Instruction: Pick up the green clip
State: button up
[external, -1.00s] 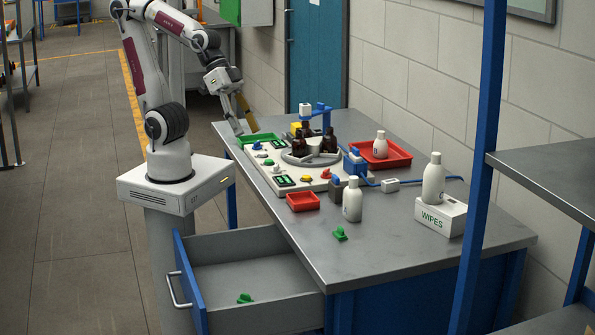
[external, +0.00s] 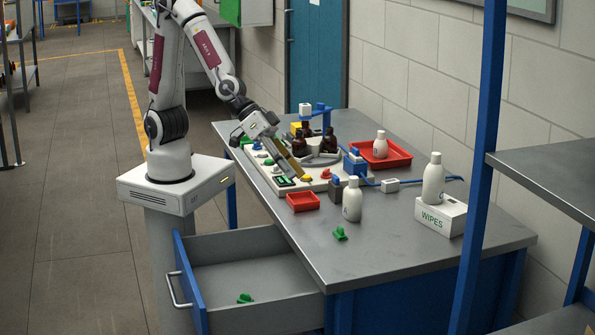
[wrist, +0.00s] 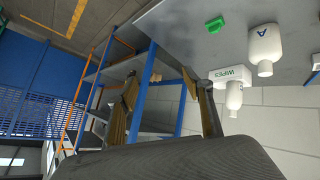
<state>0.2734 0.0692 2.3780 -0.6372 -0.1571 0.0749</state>
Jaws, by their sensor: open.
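A green clip (external: 340,233) lies on the bare grey table top, near the front. A second green clip (external: 245,298) lies inside the open drawer. In the wrist view one green clip (wrist: 214,25) shows at the top, on the table, beyond my fingers. My gripper (external: 299,174) is over the white station board, back and left of the table clip and well apart from it. In the wrist view the two fingers of my gripper (wrist: 160,77) stand wide apart with nothing between them.
A small red tray (external: 302,208) sits left of the clip. The drawer (external: 250,255) stands open below.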

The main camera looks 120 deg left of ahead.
jog(key=w+a+f+n+y, duration=0.1)
jog(key=w+f+n+y, duration=0.2)
jog(key=f, duration=0.5)
jog(key=y, duration=0.4)
send_near(340, 232)
jog(key=shift+w+d+f+t, duration=0.2)
jog(key=shift+w+d+t, duration=0.2)
jog(key=shift+w+d, duration=0.3)
jog(key=shift+s+a+f+y, duration=0.25)
jog(key=shift+a+f+y, duration=0.2)
jog(key=shift+a+y, duration=0.15)
jog(key=shift+w, duration=0.1)
jog(key=shift+x, duration=1.2)
jog(key=shift+f, duration=0.1)
jog(key=shift+x, duration=2.55)
jog(key=shift+f, duration=0.1)
jog(key=c, duration=0.8)
